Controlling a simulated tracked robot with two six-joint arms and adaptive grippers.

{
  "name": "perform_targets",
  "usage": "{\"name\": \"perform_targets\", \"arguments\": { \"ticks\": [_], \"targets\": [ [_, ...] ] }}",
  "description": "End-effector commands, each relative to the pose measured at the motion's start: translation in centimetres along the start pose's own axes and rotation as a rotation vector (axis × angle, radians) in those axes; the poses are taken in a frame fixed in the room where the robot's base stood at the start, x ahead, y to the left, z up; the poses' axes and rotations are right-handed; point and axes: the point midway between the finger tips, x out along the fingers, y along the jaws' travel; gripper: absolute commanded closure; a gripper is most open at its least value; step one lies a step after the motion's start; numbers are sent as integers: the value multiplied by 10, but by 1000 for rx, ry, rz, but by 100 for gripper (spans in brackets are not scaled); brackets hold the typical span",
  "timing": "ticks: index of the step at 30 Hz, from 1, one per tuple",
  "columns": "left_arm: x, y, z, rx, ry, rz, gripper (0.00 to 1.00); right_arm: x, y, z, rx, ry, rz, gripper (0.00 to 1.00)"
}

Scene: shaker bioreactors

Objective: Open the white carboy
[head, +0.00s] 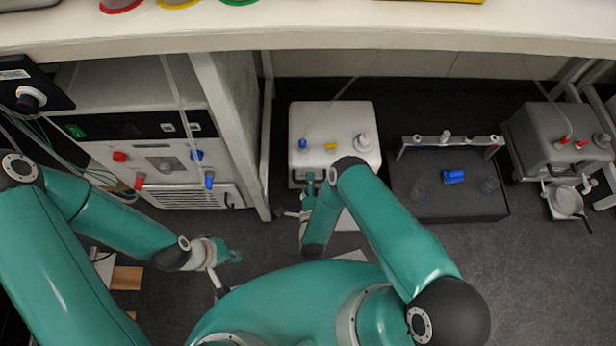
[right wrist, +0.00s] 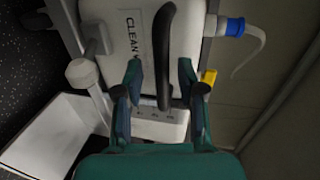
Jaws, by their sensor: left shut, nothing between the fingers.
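The white carboy (head: 350,112) stands on the floor under the bench in the head view, with a blue fitting (head: 303,143), a yellow fitting (head: 330,147) and a white cap (head: 363,141) on it. The right wrist view shows its white body (right wrist: 125,22), lettered "CLEAN", with a black handle (right wrist: 166,40), a blue fitting (right wrist: 235,27) and a yellow fitting (right wrist: 209,77). My right gripper (right wrist: 159,72) is open, its fingers apart on either side of the handle's lower end. I cannot tell whether they touch it. My left gripper (head: 234,256) is shut and empty, apart from the carboy.
A dark tray (head: 440,204) with a blue item stands right of the carboy, and a grey carboy (head: 553,140) farther right. A white bench leg (head: 232,140) and a white machine (head: 130,100) with colored fittings stand left. The bench top (head: 400,28) overhangs behind.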

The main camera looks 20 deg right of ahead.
Motion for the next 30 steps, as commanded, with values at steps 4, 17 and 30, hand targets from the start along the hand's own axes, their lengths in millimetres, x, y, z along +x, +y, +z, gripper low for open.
{"name": "perform_targets", "arguments": {
  "ticks": [4,17,30],
  "targets": [
    [2,-1,0,0,0,0,100,3,1,-2,0,1,0,61],
    [2,-1,0,0,0,0,100,3,0,-4,1,6,0,91],
    [2,-1,0,0,0,0,100,3,2,-5,1,9,4,100]
  ]
}}
